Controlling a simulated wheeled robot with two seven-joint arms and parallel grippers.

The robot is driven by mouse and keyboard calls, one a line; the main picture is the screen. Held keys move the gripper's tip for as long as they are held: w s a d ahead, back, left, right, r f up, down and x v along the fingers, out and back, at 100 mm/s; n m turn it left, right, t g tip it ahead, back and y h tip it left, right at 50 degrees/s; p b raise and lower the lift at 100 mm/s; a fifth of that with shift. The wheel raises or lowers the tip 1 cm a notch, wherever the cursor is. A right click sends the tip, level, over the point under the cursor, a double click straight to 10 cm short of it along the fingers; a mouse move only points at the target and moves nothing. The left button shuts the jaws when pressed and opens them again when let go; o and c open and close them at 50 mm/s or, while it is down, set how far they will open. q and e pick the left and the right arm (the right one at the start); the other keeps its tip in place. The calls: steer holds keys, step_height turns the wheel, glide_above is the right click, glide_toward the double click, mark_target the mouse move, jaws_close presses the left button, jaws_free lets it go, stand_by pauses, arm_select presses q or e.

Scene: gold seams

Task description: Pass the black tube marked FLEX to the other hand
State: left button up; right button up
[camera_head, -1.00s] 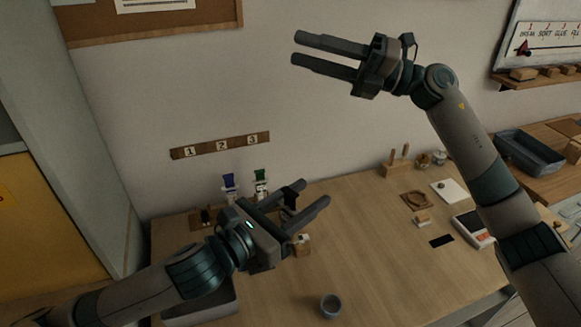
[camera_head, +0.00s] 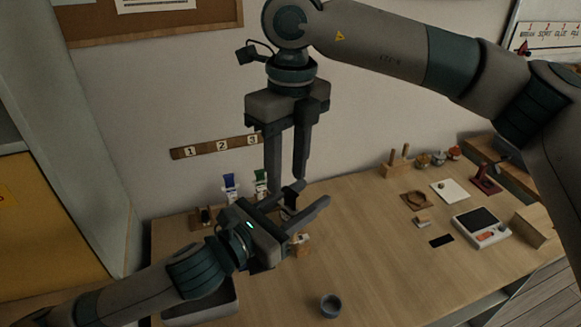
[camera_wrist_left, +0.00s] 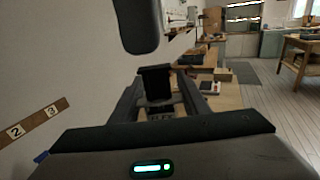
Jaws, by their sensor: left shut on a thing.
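My left gripper (camera_head: 306,197) is shut on the black tube (camera_head: 290,203) and holds it above the table. In the left wrist view the black tube (camera_wrist_left: 155,88) stands between the fingers with its dark cap end up; faint FLEX lettering shows low on it. My right gripper (camera_head: 287,182) points down just above and behind the left gripper in the head view. Its two fingers are apart with nothing visible between them. A dark rounded finger of it (camera_wrist_left: 137,25) hangs above the tube in the left wrist view. Whether it touches the tube cannot be told.
Tubes with a blue cap (camera_head: 229,181) and a green cap (camera_head: 261,176) stand behind my left gripper. A grey cup (camera_head: 330,305) sits at the front. A scale (camera_head: 480,226) and a white pad (camera_head: 450,191) lie right. The middle of the table (camera_head: 375,260) is clear.

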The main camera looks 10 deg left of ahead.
mark_target(291, 207)
steer(key=shift+w+d, duration=0.1)
steer(key=shift+d, duration=0.25)
steer(key=shift+f, duration=0.15)
step_height(291, 207, down, 12)
steer(key=shift+r, duration=0.15)
stand_by(0.6)
jaws_close()
arm_select(q)
steer(key=o, duration=1.2)
steer(key=shift+c, duration=0.2)
